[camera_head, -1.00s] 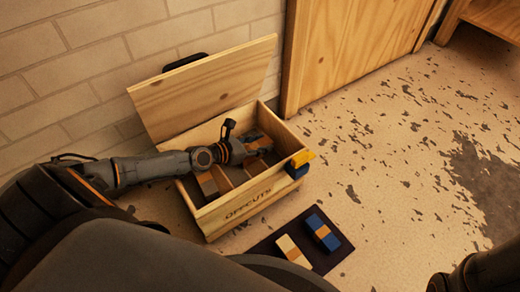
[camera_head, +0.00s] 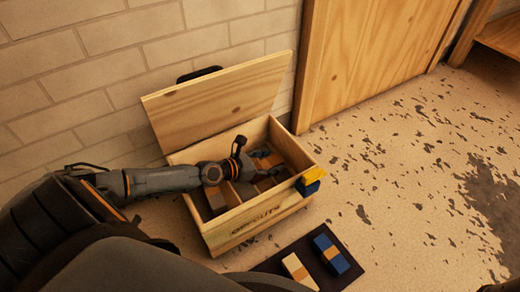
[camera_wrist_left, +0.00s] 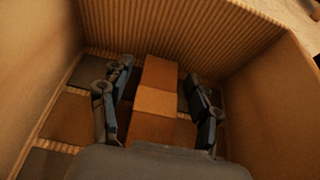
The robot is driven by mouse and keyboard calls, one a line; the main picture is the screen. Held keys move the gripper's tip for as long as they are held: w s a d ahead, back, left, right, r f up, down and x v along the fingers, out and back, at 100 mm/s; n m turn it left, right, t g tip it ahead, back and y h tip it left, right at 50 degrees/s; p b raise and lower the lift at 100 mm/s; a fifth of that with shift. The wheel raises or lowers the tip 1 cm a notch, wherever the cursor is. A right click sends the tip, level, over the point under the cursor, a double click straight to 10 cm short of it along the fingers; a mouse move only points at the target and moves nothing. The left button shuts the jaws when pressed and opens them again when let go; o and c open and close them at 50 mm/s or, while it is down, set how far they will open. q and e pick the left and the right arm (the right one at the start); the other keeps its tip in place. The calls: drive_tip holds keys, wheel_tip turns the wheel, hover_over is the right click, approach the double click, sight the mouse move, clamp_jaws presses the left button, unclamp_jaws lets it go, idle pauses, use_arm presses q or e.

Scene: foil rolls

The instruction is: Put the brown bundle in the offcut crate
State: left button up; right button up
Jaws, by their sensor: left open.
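The offcut crate (camera_head: 258,227) stands with its lid up and "OFFCUTS" lettered on its front. My left gripper (camera_head: 266,164) is down inside it, with its fingers apart. In the left wrist view a brown bundle (camera_wrist_left: 155,73) with a lighter band lies on the crate floor between the open fingers of my left gripper (camera_wrist_left: 158,88). I cannot tell whether the fingers touch it. The hand hides its near end. In the head view my gripper partly covers the crate's contents. My right gripper is not in view.
A yellow and blue object (camera_head: 309,182) sits at the crate's front right corner. A dark mat (camera_head: 345,268) in front holds a cream bundle (camera_head: 299,270) and a blue bundle (camera_head: 331,254). A brick wall is behind; floor at right is clear.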

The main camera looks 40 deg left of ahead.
use_arm(q)
drive_tip(key=v, duration=0.4)
drive_tip(key=p+v, duration=0.1)
drive_tip(key=v, duration=0.7)
drive_tip(key=shift+d+r, duration=0.15)
drive_tip(key=shift+r, duration=0.15)
